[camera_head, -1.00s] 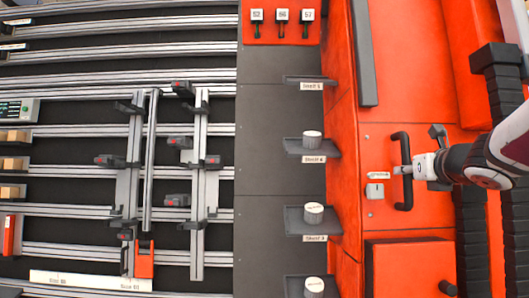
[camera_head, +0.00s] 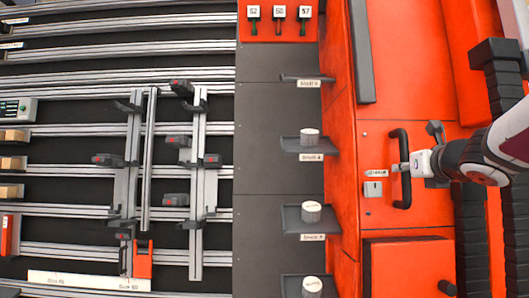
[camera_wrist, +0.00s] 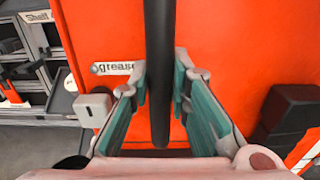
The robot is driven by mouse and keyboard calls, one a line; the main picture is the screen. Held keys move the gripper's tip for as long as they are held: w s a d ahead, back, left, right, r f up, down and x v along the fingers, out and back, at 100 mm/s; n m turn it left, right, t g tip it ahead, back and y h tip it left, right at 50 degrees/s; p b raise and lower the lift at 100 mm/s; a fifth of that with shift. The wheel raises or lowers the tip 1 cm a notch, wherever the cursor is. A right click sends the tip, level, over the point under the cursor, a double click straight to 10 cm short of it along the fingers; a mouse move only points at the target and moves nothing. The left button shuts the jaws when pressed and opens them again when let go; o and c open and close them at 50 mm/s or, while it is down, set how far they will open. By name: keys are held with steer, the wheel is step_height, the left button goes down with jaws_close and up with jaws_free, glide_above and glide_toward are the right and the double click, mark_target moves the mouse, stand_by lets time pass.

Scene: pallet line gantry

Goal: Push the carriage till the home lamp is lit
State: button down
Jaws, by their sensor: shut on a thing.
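An orange-red panel (camera_head: 380,140) with a black upright bar handle (camera_head: 401,190) stands right of centre in the head view. I cannot tell whether this is the carriage. My gripper (camera_head: 403,168) is shut on the handle, coming from the right. In the wrist view the dark bar (camera_wrist: 160,30) runs upright between the green-lined fingers of my gripper (camera_wrist: 162,85). A small label reading "grease" (camera_wrist: 113,68) and a small pale box (camera_wrist: 92,108) are on the panel beside the handle. I cannot make out a home lamp or whether it is lit.
Several small shelves (camera_head: 292,219) with pale cylinders stand left of the panel. Further left, grey rails (camera_head: 60,172) carry a frame with dark clamps. Numbered levers (camera_head: 278,22) are at the top. A black ribbed column (camera_head: 497,75) stands at the right.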

mark_target(371, 170)
steer(key=shift+a+b, duration=0.8)
steer(key=shift+a, duration=2.45)
